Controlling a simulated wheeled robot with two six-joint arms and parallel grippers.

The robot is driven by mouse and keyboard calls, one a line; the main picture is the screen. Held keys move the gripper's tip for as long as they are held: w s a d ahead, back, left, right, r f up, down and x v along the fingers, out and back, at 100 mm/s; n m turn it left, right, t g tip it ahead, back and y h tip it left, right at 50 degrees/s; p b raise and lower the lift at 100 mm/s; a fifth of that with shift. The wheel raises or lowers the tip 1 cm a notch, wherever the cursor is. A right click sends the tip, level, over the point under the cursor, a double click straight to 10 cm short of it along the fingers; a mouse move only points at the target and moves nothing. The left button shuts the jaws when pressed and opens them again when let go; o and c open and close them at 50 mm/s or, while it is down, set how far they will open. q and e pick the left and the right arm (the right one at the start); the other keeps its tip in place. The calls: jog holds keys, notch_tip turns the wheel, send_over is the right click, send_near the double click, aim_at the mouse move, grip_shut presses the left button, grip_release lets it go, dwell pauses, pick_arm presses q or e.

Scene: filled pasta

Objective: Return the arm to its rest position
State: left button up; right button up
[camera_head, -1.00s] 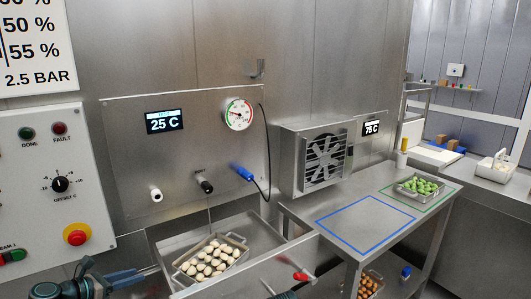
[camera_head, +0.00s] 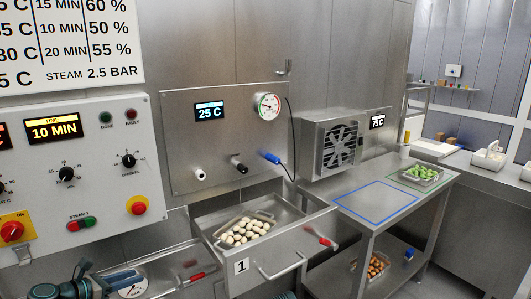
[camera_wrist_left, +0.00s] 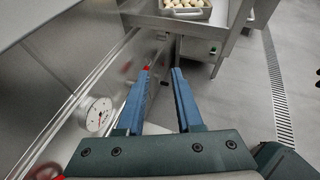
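My left gripper (camera_head: 128,277) shows at the lower left of the head view, with its blue fingers pointing right. In the left wrist view my left gripper (camera_wrist_left: 161,72) has its two blue fingers apart with nothing between them. It is in front of the steel front with the round gauge (camera_wrist_left: 98,114). A small dark ribbed part of my body shows at the bottom edge of the head view. My right gripper is not visible.
A control panel (camera_head: 95,130) is at left. A steel table (camera_head: 410,202) with green pasta stands at right.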

pick_arm(q)
jog(key=s+d+f+m+g, duration=0.25)
jog(key=d+m, duration=0.25)
jog(key=d, duration=0.3)
jog(key=s+d+f+m+g+y, duration=0.1)
jog(key=d+f+m+g, duration=0.25)
jog(key=d+m, duration=0.3)
jog(key=s+d+f+m+g, duration=0.25)
jog(key=d+f+m, duration=0.2)
jog(key=d, duration=0.45)
jog(key=s+d+f+m+g+y, duration=0.3)
jog(key=s+d+m+y, duration=0.6)
jog(key=m, duration=0.8)
notch_tip(320, 180, up, 13)
jog(key=s+h+p, duration=0.1)
jog(key=p, duration=1.1)
jog(key=shift+d+m+p, duration=0.15)
jog(key=shift+m+p, duration=0.15)
jog(key=shift+p, duration=0.1)
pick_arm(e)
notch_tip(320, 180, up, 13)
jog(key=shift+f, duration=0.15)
pick_arm(q)
jog(key=shift+s+f, duration=0.1)
jog(key=shift+f, duration=0.05)
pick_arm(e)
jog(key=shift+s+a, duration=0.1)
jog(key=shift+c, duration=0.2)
